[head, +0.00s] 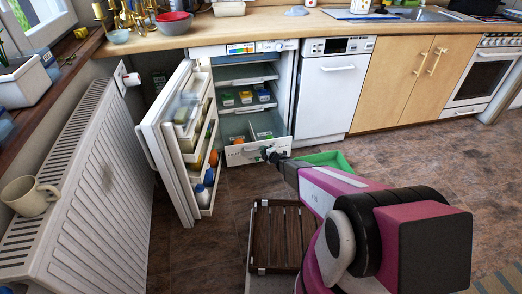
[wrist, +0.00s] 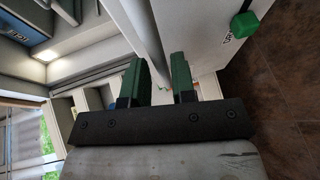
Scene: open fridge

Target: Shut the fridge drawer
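The fridge drawer (head: 243,157) is the low white-fronted drawer at the bottom of the open fridge (head: 245,75). It sticks out past the front of the fridge and has clear dividers inside. My gripper (head: 268,152) is at the right part of the drawer front, close to it; I cannot tell whether it touches. In the wrist view my gripper (wrist: 158,70) has its two green fingers apart, with a pale edge passing behind the gap. Nothing is clearly held between them.
The fridge door (head: 190,135) stands wide open at the left, its racks holding bottles. A white dishwasher (head: 332,90) adjoins the fridge at the right. A radiator (head: 90,190) lines the left wall.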

